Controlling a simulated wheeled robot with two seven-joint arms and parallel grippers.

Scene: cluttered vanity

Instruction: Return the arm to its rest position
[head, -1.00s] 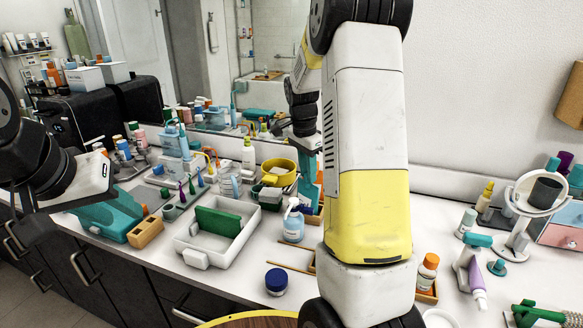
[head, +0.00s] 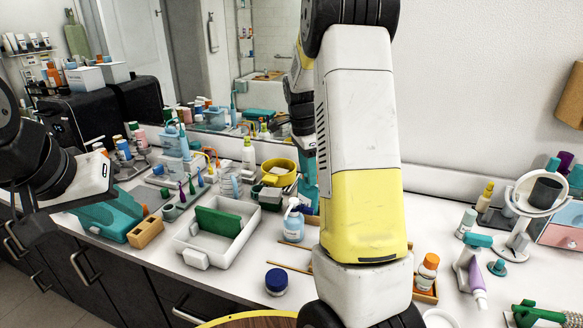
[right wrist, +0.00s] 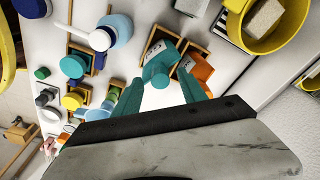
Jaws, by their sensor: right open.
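My right arm, white and yellow with black joints, stands upright across the middle of the head view and hides part of the counter. In the right wrist view my right gripper (right wrist: 160,84) is open, with teal fingers spread above the counter. A teal-topped item (right wrist: 160,68) shows between and beyond the fingertips; I see no grip on it. My left gripper (head: 62,200) is at the left of the head view, over the front of the counter near a teal case (head: 110,217). Its fingertips are too unclear to judge their opening.
A white tray with a green block (head: 218,222), a blue-lidded jar (head: 276,281) and a pump bottle (head: 294,226) stand left of my right arm.

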